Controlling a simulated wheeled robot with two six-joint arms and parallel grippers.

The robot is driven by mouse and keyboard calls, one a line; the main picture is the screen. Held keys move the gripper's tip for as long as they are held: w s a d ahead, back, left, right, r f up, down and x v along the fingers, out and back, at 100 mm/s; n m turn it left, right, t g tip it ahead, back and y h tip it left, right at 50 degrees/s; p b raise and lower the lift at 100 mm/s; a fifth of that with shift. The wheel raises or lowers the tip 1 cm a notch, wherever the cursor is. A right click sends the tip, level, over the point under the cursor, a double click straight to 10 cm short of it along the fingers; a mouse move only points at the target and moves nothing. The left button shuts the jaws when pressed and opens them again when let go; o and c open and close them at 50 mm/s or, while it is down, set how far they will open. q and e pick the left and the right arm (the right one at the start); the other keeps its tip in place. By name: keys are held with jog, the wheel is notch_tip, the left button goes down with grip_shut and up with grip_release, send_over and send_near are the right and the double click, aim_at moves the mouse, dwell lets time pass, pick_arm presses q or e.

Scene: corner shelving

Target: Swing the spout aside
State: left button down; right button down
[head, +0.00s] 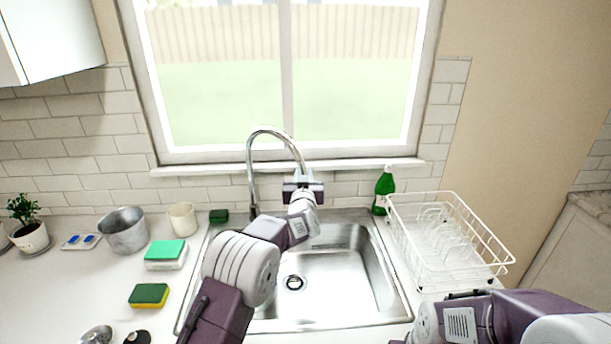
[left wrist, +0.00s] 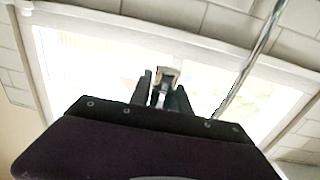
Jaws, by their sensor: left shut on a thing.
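The chrome faucet spout (head: 268,131) rises behind the sink at its left back and arches over to the right. Its tip end is at my left gripper (head: 303,182), which is shut on the spout over the back of the sink. In the left wrist view the fingers (left wrist: 162,92) close around the spout's end (left wrist: 166,73), and the chrome tube (left wrist: 255,55) runs up to the right. The steel sink (head: 350,262) lies below, partly hidden by my left arm. My right arm is at the lower right, with its gripper fingers out of view.
A white dish rack (head: 450,262) and a green bottle (head: 384,190) stand right of the sink. Left are a metal pot (head: 123,232), a cup (head: 183,218), sponges (head: 149,295) and a plant (head: 29,235). The window (head: 285,80) is close behind the spout.

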pick_arm(q)
jog(key=shift+a+r, duration=0.4)
jog(key=c, duration=1.2)
grip_release()
jog(key=shift+a, duration=0.1)
jog(key=shift+c, duration=0.2)
jog(key=shift+f, duration=0.4)
pick_arm(e)
jog(key=shift+w+a, duration=0.1)
jog(key=shift+a, duration=0.1)
pick_arm(q)
jog(key=s+b, duration=0.2)
jog(key=s, duration=0.7)
jog(key=shift+d+b, duration=0.4)
pick_arm(e)
notch_tip(320, 180, down, 3)
jog(key=shift+r, duration=0.2)
